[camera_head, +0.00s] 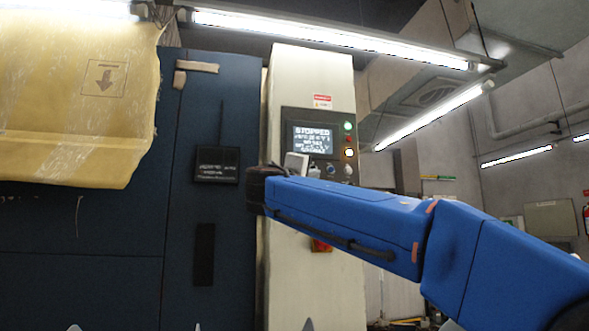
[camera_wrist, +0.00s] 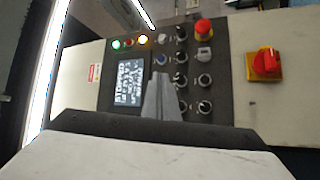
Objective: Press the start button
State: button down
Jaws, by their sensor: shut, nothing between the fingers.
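The control panel (camera_head: 311,115) is on a tall cream cabinet; its screen (camera_head: 313,139) reads "STOPPED". In the wrist view the panel appears turned sideways, with the screen (camera_wrist: 129,82) left of my gripper (camera_wrist: 161,82). My grey fingers are shut and empty, pointing at the panel. Just beyond their tips are a blue button (camera_wrist: 161,60) and a white button (camera_wrist: 162,39). I cannot read which is the start button, and cannot tell whether the fingertips touch the panel. In the head view my arm hides the lower panel.
Green (camera_wrist: 116,44), red (camera_wrist: 129,43) and lit amber (camera_wrist: 143,39) lamps are beside the screen. Several black knobs (camera_wrist: 204,81), a red mushroom button (camera_wrist: 203,27) and a red rotary switch (camera_wrist: 266,63) lie right. A dark blue machine (camera_head: 100,225) stands left of the cabinet.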

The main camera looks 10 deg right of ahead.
jog(key=shift+t+h, duration=0.5)
jog(key=shift+h, duration=0.2)
jog(key=a+r, duration=0.2)
jog(key=r, duration=0.1)
jog(key=a+r, duration=0.1)
jog(key=shift+w+r, duration=0.15)
jog(key=shift+r, duration=0.2)
jog(key=shift+w, duration=0.1)
jog(key=w, duration=0.8)
jog(key=shift+w, duration=0.3)
jog(key=shift+w, duration=0.1)
dwell(1.1)
jog(key=shift+w, duration=0.3)
jog(key=shift+w, duration=0.45)
dwell(0.7)
dwell(0.4)
jog(key=shift+s, duration=0.9)
